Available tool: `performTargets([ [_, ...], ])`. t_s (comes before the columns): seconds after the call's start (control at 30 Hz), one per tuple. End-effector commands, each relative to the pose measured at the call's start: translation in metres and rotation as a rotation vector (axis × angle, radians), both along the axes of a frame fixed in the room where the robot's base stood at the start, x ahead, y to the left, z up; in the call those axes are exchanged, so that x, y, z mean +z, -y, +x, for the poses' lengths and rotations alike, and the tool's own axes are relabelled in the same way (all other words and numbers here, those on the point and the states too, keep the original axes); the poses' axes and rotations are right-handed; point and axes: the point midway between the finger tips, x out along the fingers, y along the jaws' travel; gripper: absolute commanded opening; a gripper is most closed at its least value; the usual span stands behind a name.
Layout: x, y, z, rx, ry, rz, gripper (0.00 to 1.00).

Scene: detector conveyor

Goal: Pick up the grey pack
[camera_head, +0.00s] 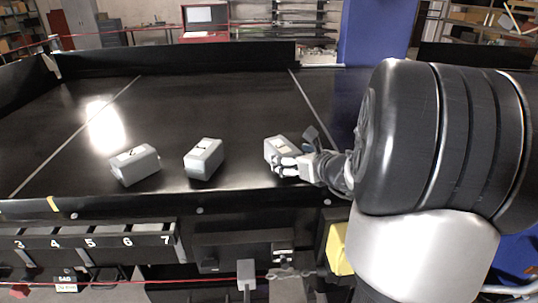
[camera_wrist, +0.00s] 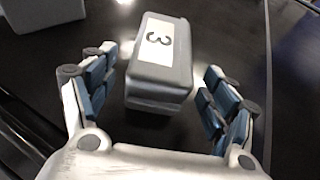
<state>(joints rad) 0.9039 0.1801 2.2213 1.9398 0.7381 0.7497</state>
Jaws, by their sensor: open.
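Three grey packs lie on the black conveyor. In the head view the left pack (camera_head: 135,165) and the middle pack (camera_head: 204,158) stand apart from my arm. The right pack (camera_head: 279,146) is at my gripper (camera_head: 298,163), which partly covers it. In the wrist view this grey pack (camera_wrist: 160,62), with a white label marked 3, sits between and a little beyond the fingers of my gripper (camera_wrist: 160,100). The fingers are spread open, with a gap on each side of the pack. Part of another grey pack (camera_wrist: 40,12) shows at the top left of the wrist view.
The black belt (camera_head: 230,100) has free room behind the packs. A dark raised wall (camera_head: 180,57) runs along its back. A row of numbered slots (camera_head: 90,242) is below the front edge. A blue pillar (camera_head: 375,35) stands behind at right.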

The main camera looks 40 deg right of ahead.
Motion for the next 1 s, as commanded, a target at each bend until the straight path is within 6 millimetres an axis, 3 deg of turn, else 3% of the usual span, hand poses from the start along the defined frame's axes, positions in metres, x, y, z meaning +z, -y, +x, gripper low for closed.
performTargets([
  [0.4, -0.015, 0.007, 0.046, 0.001, 0.000, -0.001, 0.78],
  [0.7, -0.016, 0.008, 0.051, -0.001, -0.001, -0.001, 0.78],
  [1.0, -0.016, 0.008, 0.051, -0.001, 0.000, -0.001, 0.60],
])
